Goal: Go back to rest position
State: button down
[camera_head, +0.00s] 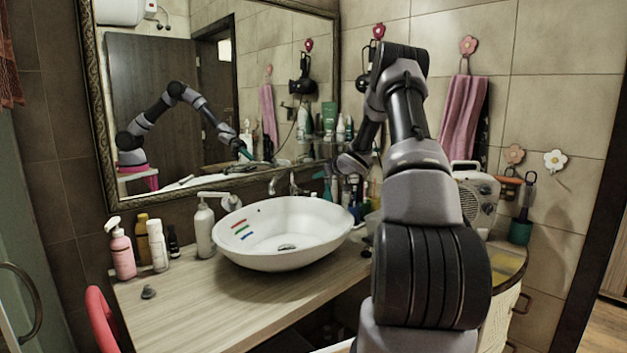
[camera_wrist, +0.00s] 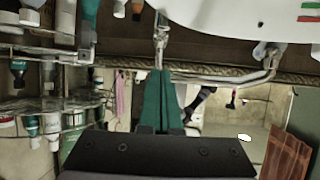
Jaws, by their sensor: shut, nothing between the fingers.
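My arm rises on the right in the head view, bends at the top and comes down to the wrist behind the basin's right side. My gripper (camera_wrist: 160,98) has teal fingers, pressed together and empty in the wrist view. In the head view its teal fingers (camera_head: 322,175) show small, left of the wrist, near the faucet. The white vessel basin (camera_head: 290,255) stands on the wooden counter, with red, green and blue stripes inside. The basin also shows at the top of the wrist view (camera_wrist: 225,15). The faucet (camera_head: 285,180) stands behind the basin.
A framed mirror (camera_head: 180,100) covers the back wall and reflects my arm. A pink bottle (camera_head: 122,252) and other bottles stand left of the basin. A wire rack (camera_wrist: 40,100) with bottles is close to the gripper on the left of the wrist view. The counter's front left (camera_head: 190,310) is mostly clear.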

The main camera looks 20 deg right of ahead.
jog(key=s+a+r+m+g+h, duration=0.1)
jog(key=s+a+r+m+h, duration=0.15)
jog(key=s+r, duration=0.75)
jog(key=s+a+r+m+g+h, duration=0.1)
jog(key=s+a+r+m+h, duration=0.2)
jog(key=s+r, duration=0.65)
jog(key=s+a+g+y, duration=0.1)
jog(key=s+a, duration=0.4)
jog(key=s, duration=0.6)
jog(key=s+a+r+m+g+y, duration=0.1)
jog(key=s+a+y, duration=0.1)
jog(key=s+a, duration=0.4)
jog(key=s+a+g+y, duration=0.1)
jog(key=s+a, duration=0.5)
jog(key=s, duration=0.9)
jog(key=shift+s+a+r+m+g, duration=0.25)
jog(key=shift+s+r+m+g, duration=0.05)
jog(key=shift+s+r+m, duration=0.1)
